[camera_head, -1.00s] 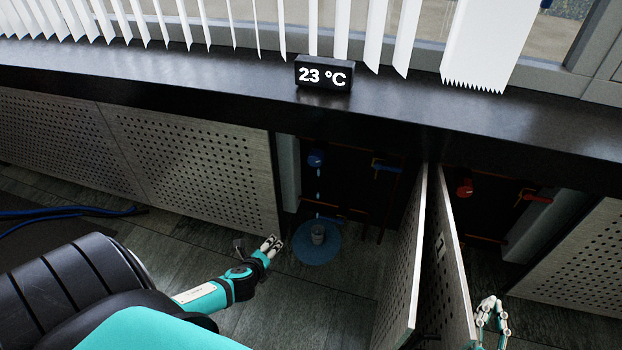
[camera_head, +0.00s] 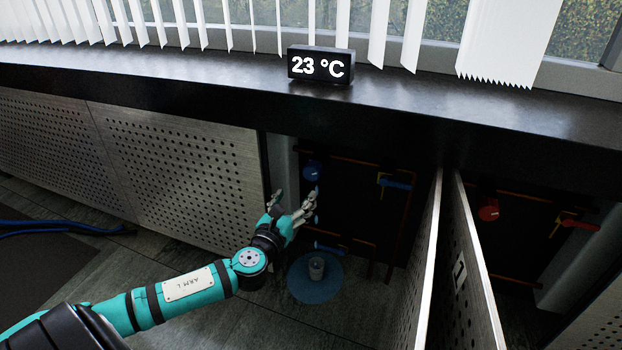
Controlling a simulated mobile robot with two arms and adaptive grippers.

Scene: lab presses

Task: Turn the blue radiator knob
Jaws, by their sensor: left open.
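The blue radiator knob (camera_head: 312,170) is a small round knob in the open dark recess under the sill, on the left side of it. My left gripper (camera_head: 296,200) is open and empty, just below the knob and a little left of it. Its fingers point up towards the knob, and I see no contact. My right gripper is out of view.
A blue lever (camera_head: 395,184), a red knob (camera_head: 488,209) and a red lever (camera_head: 578,223) sit further right. Open perforated doors (camera_head: 415,270) jut out. A display (camera_head: 320,65) reads 23 °C.

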